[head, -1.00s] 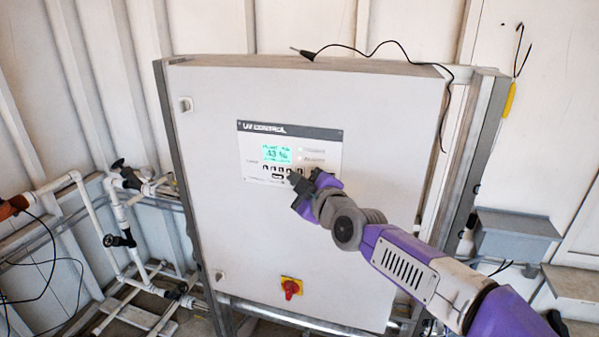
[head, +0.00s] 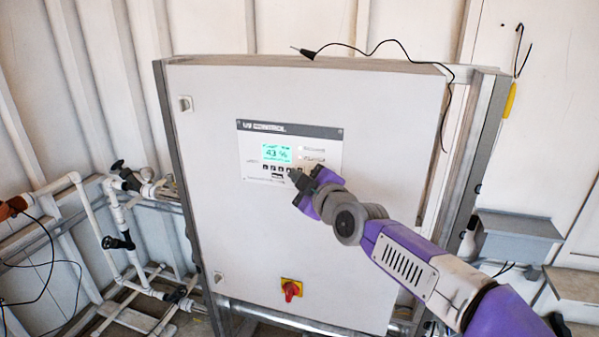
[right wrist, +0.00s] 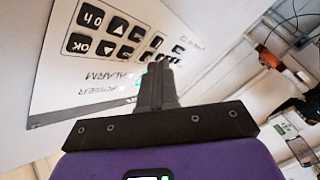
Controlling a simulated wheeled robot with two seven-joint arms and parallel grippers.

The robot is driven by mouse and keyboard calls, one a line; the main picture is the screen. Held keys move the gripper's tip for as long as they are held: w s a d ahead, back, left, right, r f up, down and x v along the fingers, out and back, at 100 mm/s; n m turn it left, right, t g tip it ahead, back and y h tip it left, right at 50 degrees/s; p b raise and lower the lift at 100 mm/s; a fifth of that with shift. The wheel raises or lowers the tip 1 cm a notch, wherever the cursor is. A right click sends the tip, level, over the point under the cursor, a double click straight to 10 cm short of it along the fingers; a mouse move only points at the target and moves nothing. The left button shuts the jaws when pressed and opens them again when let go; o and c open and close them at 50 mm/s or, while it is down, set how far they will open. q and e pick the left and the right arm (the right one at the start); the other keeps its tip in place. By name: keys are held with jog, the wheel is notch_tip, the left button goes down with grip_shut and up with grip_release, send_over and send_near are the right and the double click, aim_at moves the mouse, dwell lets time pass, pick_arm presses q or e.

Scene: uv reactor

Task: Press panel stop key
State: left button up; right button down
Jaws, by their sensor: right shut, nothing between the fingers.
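The control panel (head: 308,132) is a light plate with a dark header strip on the grey cabinet door. Its green display (head: 276,153) reads 43 %. A row of small dark keys (head: 275,167) lies under the display, with another dark key below. I cannot tell which key is stop. My right gripper (head: 294,175) is shut and empty, its tips at the right end of the keys. The tips (right wrist: 158,68) hide some keys; contact is unclear. My left gripper is out of view.
A red and yellow rotary switch (head: 290,289) sits low on the cabinet door (head: 220,230). A black cable (head: 385,43) lies along the cabinet top. White pipes (head: 120,225) stand at the left. A grey box (head: 517,238) is at the right.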

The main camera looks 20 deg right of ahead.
jog(key=shift+w+d+b, duration=0.15)
jog(key=shift+b, duration=0.25)
dwell(0.3)
jog(key=shift+s+a+r+p, duration=0.1)
jog(key=shift+s+a+p, duration=0.15)
jog(key=shift+p, duration=0.5)
jog(key=shift+s+a+p, duration=0.15)
jog(key=shift+s+p, duration=0.2)
jog(key=shift+p, duration=0.15)
